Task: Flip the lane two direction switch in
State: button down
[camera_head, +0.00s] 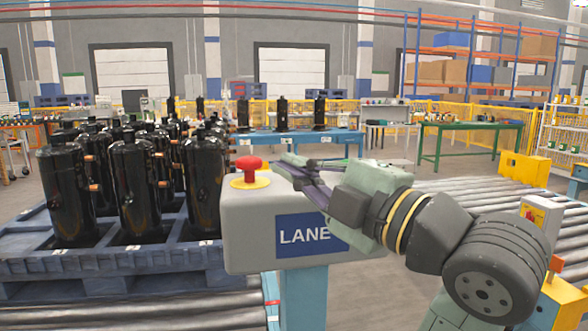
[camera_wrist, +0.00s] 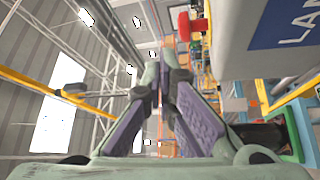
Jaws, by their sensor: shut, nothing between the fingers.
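A grey control box (camera_head: 250,225) stands on a blue post, with a red mushroom button (camera_head: 249,168) on a yellow base at its top left. Its blue label (camera_head: 300,236) reads "LANE"; the rest of the label is covered by my arm. My gripper (camera_head: 290,163) is shut and empty, over the top of the box, right of the red button. The wrist view shows the fingers (camera_wrist: 162,72) together, with the control box (camera_wrist: 240,65) and red button (camera_wrist: 185,27) at upper right. I cannot make out the direction switch in either view; my gripper hides part of the box top.
A blue pallet (camera_head: 130,262) with several black compressors (camera_head: 132,185) stands left of the box. Roller conveyors (camera_head: 480,195) run behind my arm at right.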

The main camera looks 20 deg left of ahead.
aim_at(293, 186)
jog(key=shift+n+h, duration=0.9)
jog(key=d, duration=0.1)
jog(key=d+f, duration=0.1)
jog(key=d, duration=0.1)
jog(key=d+f, duration=0.1)
jog(key=shift+s+d+f, duration=0.1)
jog(key=shift+s+d, duration=0.2)
jog(key=shift+a, duration=0.1)
jog(key=p+x, duration=0.3)
jog(key=x, duration=0.7)
jog(key=w, duration=0.1)
jog(key=w+p, duration=0.1)
jog(key=shift+w+d+p, duration=0.2)
jog(key=shift+w+p, duration=0.05)
jog(key=shift+p, duration=0.05)
jog(key=shift+w+d, duration=0.15)
jog(key=shift+w, duration=0.55)
